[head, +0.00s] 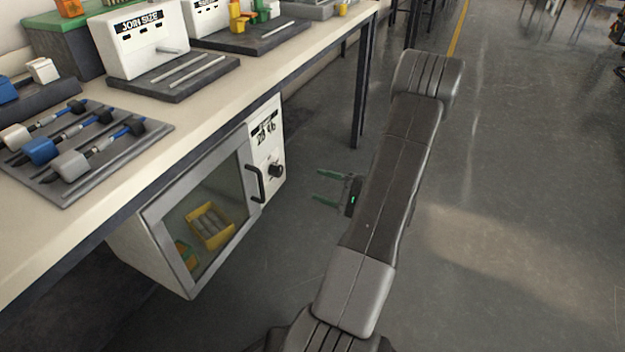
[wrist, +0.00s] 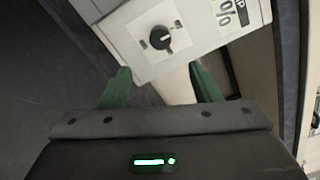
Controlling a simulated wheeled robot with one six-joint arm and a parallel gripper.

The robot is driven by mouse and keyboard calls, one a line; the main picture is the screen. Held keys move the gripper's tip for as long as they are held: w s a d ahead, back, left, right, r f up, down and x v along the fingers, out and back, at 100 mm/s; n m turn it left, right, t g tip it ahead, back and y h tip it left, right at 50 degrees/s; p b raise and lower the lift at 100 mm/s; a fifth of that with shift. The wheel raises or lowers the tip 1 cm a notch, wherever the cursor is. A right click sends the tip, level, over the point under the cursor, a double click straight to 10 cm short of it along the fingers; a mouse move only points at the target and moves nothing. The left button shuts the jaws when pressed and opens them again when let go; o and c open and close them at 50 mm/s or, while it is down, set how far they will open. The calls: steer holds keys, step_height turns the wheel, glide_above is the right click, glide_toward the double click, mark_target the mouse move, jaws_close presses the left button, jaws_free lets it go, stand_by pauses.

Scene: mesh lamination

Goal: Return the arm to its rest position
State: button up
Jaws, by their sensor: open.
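My gripper (head: 328,188) shows in the head view left of my arm, with its two green fingers apart and nothing between them. It points left, toward the white oven-like cabinet (head: 276,140) under the bench, and stands a short way to the right of it. In the wrist view my gripper (wrist: 163,88) has its green fingers spread, with the cabinet's control panel (wrist: 195,22) and black knob (wrist: 160,38) beyond them. My arm's links hide part of the floor and much of the wrist.
The cabinet's glass door (head: 205,222) looks shut, with a black handle (head: 256,183) and a yellow tray (head: 210,226) inside. The bench (head: 225,95) carries several fixtures and a rack of tools (head: 75,150). Open grey floor (head: 510,220) lies to the right of my arm.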

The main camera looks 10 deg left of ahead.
mark_target(281, 172)
steer(key=shift+d, duration=0.15)
steer(key=b+x, duration=0.4)
steer(key=x, duration=1)
steer(key=shift+d, duration=0.1)
steer(key=shift+s+d, duration=0.1)
